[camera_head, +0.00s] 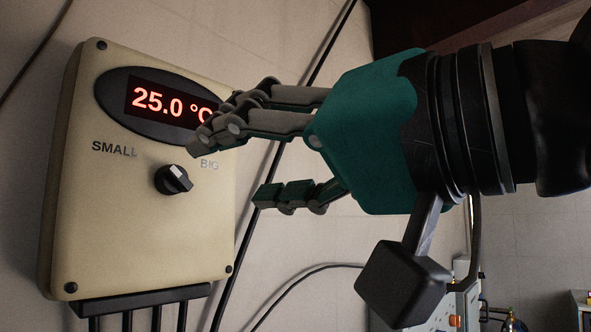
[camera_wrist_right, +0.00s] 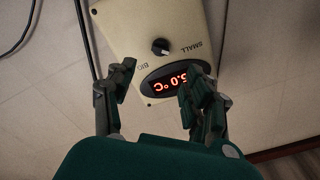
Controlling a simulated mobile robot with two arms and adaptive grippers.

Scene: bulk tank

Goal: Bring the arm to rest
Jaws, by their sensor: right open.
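My right gripper (camera_head: 232,168) comes in from the right in the head view, with a green body and dark jointed fingers. It is open and empty, in front of the right side of a beige control box (camera_head: 140,245). Its upper fingers cover the end of the red display (camera_head: 165,103), which reads 25.0 °C. A black knob (camera_head: 173,179) with a light pointer sits below the display, between the labels SMALL and BIG, to the left of the fingers and apart from them. The wrist view shows the fingers (camera_wrist_right: 158,92) spread, with the box and knob (camera_wrist_right: 161,46) beyond. My left gripper is not in view.
The box hangs on a pale tiled wall (camera_head: 310,235). Black cables (camera_head: 325,50) run along the wall, and dark conduits (camera_head: 140,302) leave the box's bottom. Equipment (camera_head: 465,310) stands at the lower right. The wall below the gripper is mostly clear.

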